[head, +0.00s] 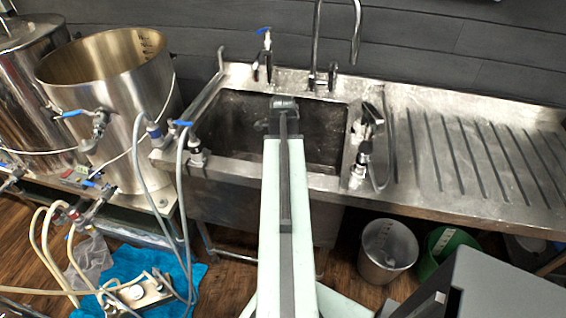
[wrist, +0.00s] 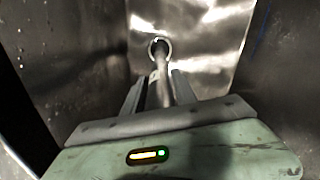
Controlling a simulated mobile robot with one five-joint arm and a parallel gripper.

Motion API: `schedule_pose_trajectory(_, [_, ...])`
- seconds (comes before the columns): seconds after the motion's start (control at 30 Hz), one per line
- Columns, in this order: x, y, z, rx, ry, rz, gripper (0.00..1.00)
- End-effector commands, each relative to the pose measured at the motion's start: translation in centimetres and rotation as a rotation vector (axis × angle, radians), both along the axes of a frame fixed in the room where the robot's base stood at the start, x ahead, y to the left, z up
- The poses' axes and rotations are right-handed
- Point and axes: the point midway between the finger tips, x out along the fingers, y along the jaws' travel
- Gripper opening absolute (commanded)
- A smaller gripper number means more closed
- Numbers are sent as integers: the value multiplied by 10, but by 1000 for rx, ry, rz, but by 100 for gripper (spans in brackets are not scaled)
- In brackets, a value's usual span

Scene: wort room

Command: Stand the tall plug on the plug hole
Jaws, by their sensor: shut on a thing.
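At the far end of the rod is a pale ring (wrist: 151,50), seen against the bright sink wall or floor. It looks like the rim of the plug hole, but I cannot tell whether the plug's end touches it or is above it. In the head view my arm reaches into the sink basin (head: 225,115), and my arm hides the plug and the hole.
Dark steel basin walls (wrist: 75,55) stand close on both sides of my gripper. Taps (head: 264,60) rise at the sink's back edge, and a hand spray (head: 368,125) is at its right. A ribbed draining board (head: 470,160) lies right; a large steel pot (head: 120,110) stands left.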

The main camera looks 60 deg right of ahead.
Motion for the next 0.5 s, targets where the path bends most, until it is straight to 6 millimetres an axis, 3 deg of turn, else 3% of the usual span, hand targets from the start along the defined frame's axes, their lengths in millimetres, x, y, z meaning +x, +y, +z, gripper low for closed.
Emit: schedule_pose_trajectory(0.5, [0,0,-4,0,0,0,0])
